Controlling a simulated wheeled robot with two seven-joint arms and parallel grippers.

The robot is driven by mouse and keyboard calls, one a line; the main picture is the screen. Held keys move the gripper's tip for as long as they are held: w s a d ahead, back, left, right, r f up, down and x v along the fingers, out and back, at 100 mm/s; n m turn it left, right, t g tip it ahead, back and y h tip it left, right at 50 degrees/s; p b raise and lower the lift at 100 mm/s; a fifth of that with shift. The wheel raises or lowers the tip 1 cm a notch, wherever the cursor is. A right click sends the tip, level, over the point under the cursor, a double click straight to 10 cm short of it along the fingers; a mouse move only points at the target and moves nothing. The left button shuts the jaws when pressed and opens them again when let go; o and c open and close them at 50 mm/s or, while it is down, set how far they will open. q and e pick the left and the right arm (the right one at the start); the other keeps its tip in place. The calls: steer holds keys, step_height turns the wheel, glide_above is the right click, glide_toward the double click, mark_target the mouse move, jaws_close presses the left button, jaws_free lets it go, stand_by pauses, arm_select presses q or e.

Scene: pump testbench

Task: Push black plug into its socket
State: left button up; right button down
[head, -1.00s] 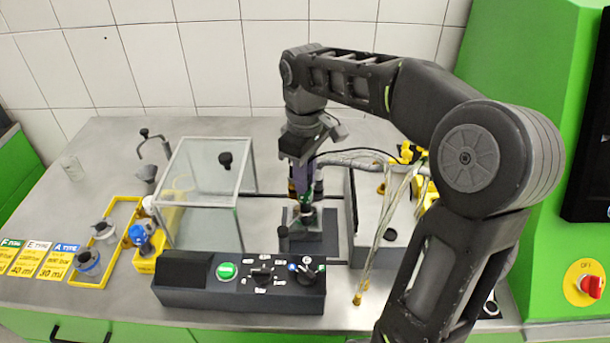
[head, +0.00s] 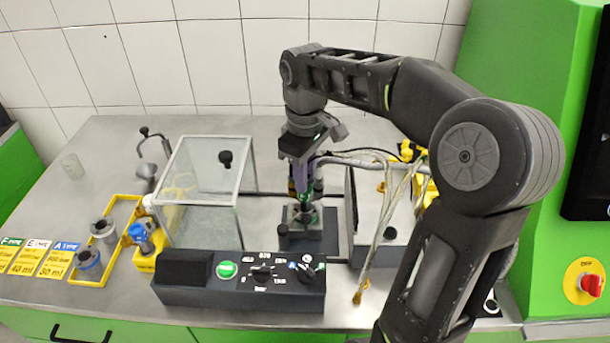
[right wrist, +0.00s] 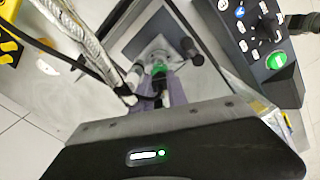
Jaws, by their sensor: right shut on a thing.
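My right gripper (head: 304,196) points straight down over a grey metal fixture (head: 308,240) on a dark base, behind the control box. Its purple-grey fingers also show in the right wrist view (right wrist: 159,76), shut on the black plug (right wrist: 158,88). Only a little of the plug shows between the fingers, with a black cable running off to the left. A green part lies just beyond the fingertips, over the pale fixture block (right wrist: 155,50). The socket is hidden by the fingers, so I cannot tell how far the plug sits in it. My left gripper is out of view.
A black control box (head: 235,285) with a green button and knobs stands in front. A clear-walled tank (head: 205,190) is to the left.

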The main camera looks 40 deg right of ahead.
steer(key=shift+f, duration=0.15)
steer(key=c, duration=1.2)
jaws_free()
steer(key=shift+c, duration=0.2)
step_height(320, 180, up, 7)
steer(key=p, duration=0.6)
